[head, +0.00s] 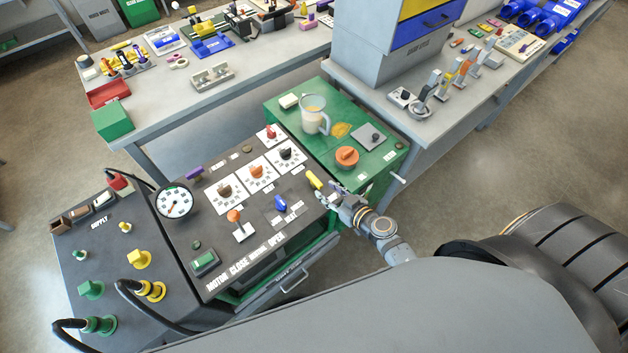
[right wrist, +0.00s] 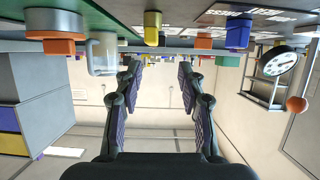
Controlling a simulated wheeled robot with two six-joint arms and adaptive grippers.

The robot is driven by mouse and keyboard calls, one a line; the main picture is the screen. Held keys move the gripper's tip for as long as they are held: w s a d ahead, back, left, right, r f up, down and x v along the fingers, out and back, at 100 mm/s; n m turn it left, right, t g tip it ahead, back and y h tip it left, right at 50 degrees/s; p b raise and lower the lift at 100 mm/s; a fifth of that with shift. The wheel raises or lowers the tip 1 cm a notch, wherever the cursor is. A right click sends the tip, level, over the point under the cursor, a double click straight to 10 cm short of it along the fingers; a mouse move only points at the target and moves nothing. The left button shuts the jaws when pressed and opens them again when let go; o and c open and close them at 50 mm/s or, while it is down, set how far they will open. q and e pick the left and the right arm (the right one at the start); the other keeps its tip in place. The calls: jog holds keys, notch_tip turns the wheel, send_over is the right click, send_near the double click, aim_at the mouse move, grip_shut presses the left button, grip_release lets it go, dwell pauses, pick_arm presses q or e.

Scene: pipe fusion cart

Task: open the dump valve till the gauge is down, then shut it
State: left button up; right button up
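The round white gauge (head: 174,201) stands at the left of the dark control panel (head: 218,262); its reading is too small to tell. It also shows in the right wrist view (right wrist: 276,61). A yellow handle (head: 314,180) sits at the panel's right edge and a blue handle (head: 280,203) nearer its front. I cannot read which is the dump valve. My right gripper (head: 329,194) is just right of the yellow handle. In the right wrist view its fingers (right wrist: 159,70) are apart and empty, with the yellow handle (right wrist: 152,28) beyond their tips. My left gripper is out of view.
An orange-topped lever (head: 234,216) and several knobs stand on the panel. A green top with a clear mug (head: 314,115) and an orange knob (head: 347,157) adjoins it. Hoses and yellow and green fittings crowd the supply panel (head: 68,258) at left. Grey benches stand behind.

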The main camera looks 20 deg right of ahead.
aim_at(316, 179)
jog(key=w, duration=0.1)
jog(key=w+f, duration=0.1)
jog(key=w, duration=0.1)
jog(key=w+f, duration=0.1)
jog(key=shift+w+a+f+b, duration=0.15)
jog(key=shift+w+a+b, duration=0.05)
jog(key=shift+w+b, duration=0.1)
jog(key=x, duration=0.3)
jog(key=shift+w+d+f, duration=0.1)
jog(key=shift+d+f, duration=0.05)
jog(key=shift+d, duration=0.05)
jog(key=shift+a+b, duration=0.15)
jog(key=shift+b, duration=0.15)
jog(key=shift+a, duration=0.1)
jog(key=shift+s+r, duration=0.2)
jog(key=shift+s, duration=0.05)
jog(key=shift+c, duration=0.6)
jog(key=shift+w, duration=0.1)
jog(key=c, duration=0.5)
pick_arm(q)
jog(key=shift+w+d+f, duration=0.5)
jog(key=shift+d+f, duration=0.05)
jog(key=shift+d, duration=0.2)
pick_arm(e)
jog(key=shift+f, duration=0.1)
grip_shut()
